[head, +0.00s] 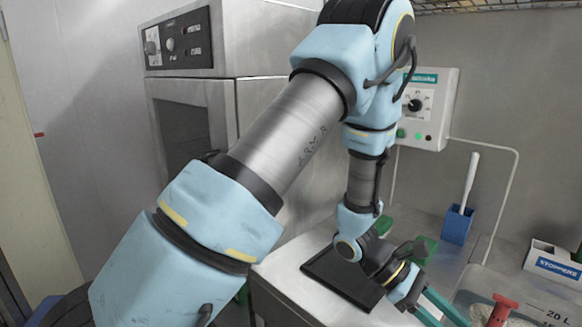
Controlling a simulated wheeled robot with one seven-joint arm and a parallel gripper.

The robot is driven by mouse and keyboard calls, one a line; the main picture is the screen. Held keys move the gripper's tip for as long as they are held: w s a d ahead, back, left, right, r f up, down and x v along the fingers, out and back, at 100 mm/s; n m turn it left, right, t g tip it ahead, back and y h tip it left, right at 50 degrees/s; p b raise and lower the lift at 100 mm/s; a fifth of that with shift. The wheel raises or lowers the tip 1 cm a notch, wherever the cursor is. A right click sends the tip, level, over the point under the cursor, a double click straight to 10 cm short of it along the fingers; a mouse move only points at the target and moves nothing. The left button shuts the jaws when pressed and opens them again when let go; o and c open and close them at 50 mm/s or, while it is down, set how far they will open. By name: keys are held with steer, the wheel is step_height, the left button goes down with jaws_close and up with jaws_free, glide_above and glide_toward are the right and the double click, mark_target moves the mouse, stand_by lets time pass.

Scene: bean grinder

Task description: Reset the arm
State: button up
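My arm, pale blue and grey, reaches from the lower left up over the top and down to the counter on the right. My gripper (447,314), with teal fingers, is at the bottom edge, just right of a black mat (335,280). Its fingertips are cut off by the frame, so its opening and anything between the fingers cannot be made out. The wrist is bent low over the right side of the mat.
A green object (428,246) is behind the wrist. A blue holder (457,226) with a white-handled tool, a stoppers box (553,265) and a red object (502,308) are at right. A control box (425,110) hangs on the wall. A steel cabinet (185,100) stands behind the arm.

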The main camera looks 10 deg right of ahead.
steer(key=w+a+m+t+y+b, duration=0.2)
steer(key=w+a, duration=0.4)
steer(key=a, duration=0.7)
steer(key=w+a+r+m+t+y+b, duration=0.1)
steer(key=w+a+m+t+y+b, duration=0.1)
steer(key=a, duration=1.2)
steer(key=w+a+r+m+t+y+b, duration=0.1)
steer(key=w+a+m+t+y+b, duration=0.1)
steer(key=w+a+m+t+y, duration=0.2)
steer(key=w+a+m+t, duration=0.1)
steer(key=w+a+t, duration=0.2)
steer(key=w+a, duration=0.4)
steer(key=shift+a+r+b, duration=0.15)
steer(key=shift+a+b, duration=0.2)
steer(key=shift+a, duration=1.15)
